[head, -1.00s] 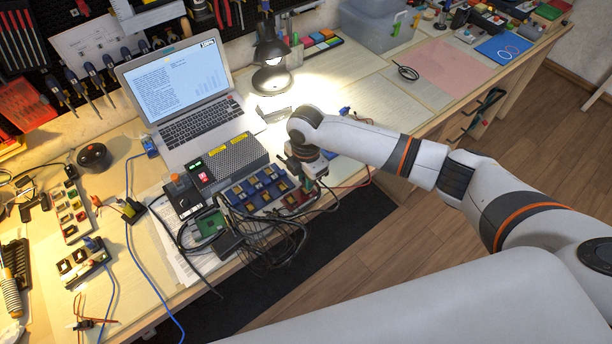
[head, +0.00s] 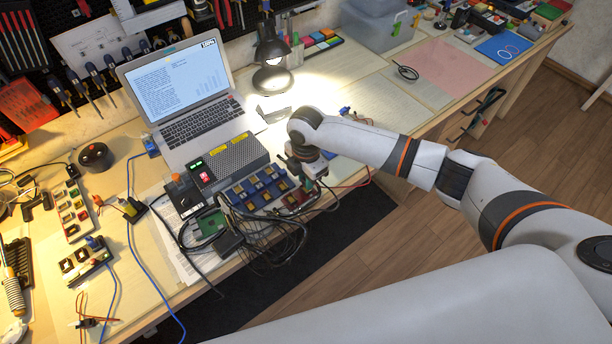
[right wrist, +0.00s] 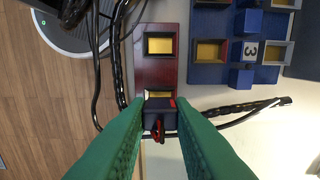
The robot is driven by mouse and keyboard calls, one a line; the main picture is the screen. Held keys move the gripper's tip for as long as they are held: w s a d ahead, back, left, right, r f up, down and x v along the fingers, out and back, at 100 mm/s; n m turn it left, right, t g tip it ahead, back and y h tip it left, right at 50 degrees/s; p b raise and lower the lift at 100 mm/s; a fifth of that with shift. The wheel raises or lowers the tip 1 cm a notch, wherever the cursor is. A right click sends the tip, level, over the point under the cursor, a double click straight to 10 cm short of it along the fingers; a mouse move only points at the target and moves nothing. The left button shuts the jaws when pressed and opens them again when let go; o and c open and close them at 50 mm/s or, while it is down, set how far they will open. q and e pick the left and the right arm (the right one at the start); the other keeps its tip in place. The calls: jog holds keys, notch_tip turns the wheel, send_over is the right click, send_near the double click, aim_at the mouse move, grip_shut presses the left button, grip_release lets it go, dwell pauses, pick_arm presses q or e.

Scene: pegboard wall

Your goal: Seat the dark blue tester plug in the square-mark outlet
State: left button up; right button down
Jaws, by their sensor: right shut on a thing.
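My right gripper (right wrist: 160,112) is shut on a dark blue plug (right wrist: 165,118) with a red part facing the camera. In the right wrist view the plug is at the lower end of a dark red outlet strip (right wrist: 172,73), partly covering a yellow-lined socket (right wrist: 158,94). I cannot tell whether it is in the socket or just above it. A second yellow-lined socket (right wrist: 160,45) on the strip is uncovered. In the head view the right gripper (head: 304,186) is over the strip's right end, mostly hidden by its wrist. No square mark is readable. My left gripper is out of view.
Tangled black cables (head: 270,240) hang at the bench's front edge. A grey box (head: 228,160), laptop (head: 178,85) and lamp (head: 272,50) stand behind.

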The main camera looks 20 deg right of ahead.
jog(key=shift+f+b, duration=0.45)
jog(key=shift+f, duration=0.45)
jog(key=c, duration=1.2)
grip_release()
jog(key=shift+r, duration=0.15)
jog(key=shift+r+p, duration=2.4)
jog(key=shift+p, duration=0.25)
